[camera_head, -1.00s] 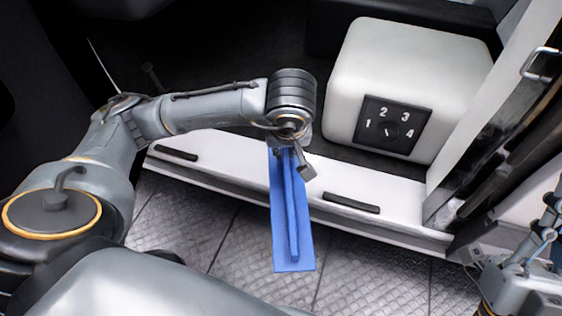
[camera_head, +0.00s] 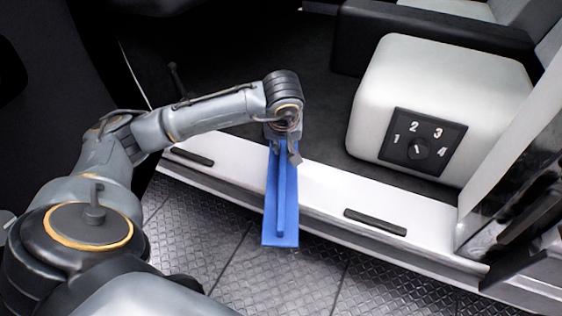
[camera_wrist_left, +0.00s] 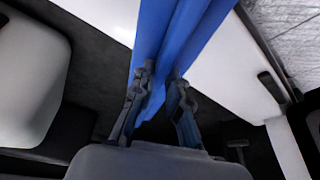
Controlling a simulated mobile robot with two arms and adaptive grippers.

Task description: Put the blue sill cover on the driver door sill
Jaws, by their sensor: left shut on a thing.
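The blue sill cover (camera_head: 281,215) is a long strip with a raised rib along its middle. My left gripper (camera_head: 283,150) is shut on the rib near the cover's far end. The cover points across the white door sill (camera_head: 325,188), its near end reaching out over the floor. I cannot tell whether it touches the sill. In the left wrist view both fingers (camera_wrist_left: 157,105) close around the rib of the blue cover (camera_wrist_left: 178,35), and the white sill (camera_wrist_left: 222,72) shows beyond it. My right gripper is not in view.
Two dark strips lie on the sill, one at the left (camera_head: 193,157) and one at the right (camera_head: 375,222). A white box with a numbered dial (camera_head: 416,148) stands inside, behind the sill. The door frame (camera_head: 520,150) closes the right side. The grey tread-plate floor (camera_head: 300,278) in front is clear.

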